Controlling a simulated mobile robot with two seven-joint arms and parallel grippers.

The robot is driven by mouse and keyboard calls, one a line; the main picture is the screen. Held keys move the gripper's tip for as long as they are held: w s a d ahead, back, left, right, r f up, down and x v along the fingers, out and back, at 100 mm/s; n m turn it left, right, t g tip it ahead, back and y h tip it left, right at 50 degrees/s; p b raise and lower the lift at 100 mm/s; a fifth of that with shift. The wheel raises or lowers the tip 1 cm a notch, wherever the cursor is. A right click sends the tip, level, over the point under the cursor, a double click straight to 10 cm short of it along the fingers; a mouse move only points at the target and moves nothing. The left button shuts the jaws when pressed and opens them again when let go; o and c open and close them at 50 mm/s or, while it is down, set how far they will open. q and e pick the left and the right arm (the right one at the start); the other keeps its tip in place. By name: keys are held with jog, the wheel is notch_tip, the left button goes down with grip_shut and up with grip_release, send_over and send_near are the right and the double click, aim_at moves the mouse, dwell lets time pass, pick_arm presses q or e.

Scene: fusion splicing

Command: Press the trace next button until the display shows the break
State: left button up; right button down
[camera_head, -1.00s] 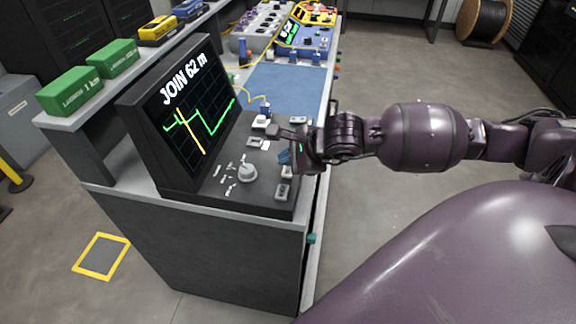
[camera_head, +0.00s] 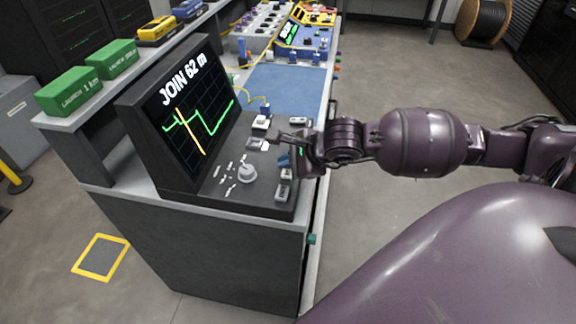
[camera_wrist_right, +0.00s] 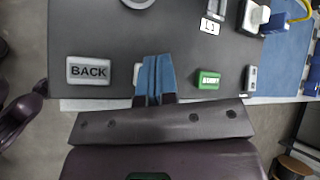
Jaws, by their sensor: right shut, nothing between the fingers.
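The display (camera_head: 190,115) on the dark console reads "JOIN 62", with a smeared last character. It shows a green trace and an orange upright marker line. My right gripper (camera_head: 284,159) is over the console's right edge, its blue fingertips shut together and empty. In the right wrist view the fingertips (camera_wrist_right: 155,80) partly cover a pale button (camera_wrist_right: 137,74) between the BACK button (camera_wrist_right: 89,71) and a green-faced button (camera_wrist_right: 208,79). I cannot tell whether they touch it; its label is hidden. My left gripper is out of view.
A grey knob (camera_head: 247,172) and small switches sit on the console panel. A blue mat (camera_head: 284,88) and a blue-yellow device (camera_head: 303,38) lie farther back on the bench. Green boxes (camera_head: 70,90) stand on the shelf at left. Open floor lies to the right.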

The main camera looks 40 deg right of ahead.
aim_at(288, 172)
jog(key=shift+f, duration=0.3)
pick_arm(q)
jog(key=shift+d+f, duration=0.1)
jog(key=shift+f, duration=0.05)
pick_arm(e)
jog(key=shift+f, duration=0.2)
dwell(0.6)
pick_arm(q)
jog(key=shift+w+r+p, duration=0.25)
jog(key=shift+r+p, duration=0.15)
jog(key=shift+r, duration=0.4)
pick_arm(e)
jog(key=shift+r, duration=0.95)
jog(key=shift+r+p, duration=0.55)
jog(key=shift+r, duration=0.55)
jog(key=shift+r+p, duration=0.8)
jog(key=shift+r, duration=0.65)
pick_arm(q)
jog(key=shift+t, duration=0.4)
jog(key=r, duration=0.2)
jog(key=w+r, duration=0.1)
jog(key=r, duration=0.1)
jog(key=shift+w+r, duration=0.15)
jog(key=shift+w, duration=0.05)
pick_arm(e)
jog(key=shift+f, duration=0.1)
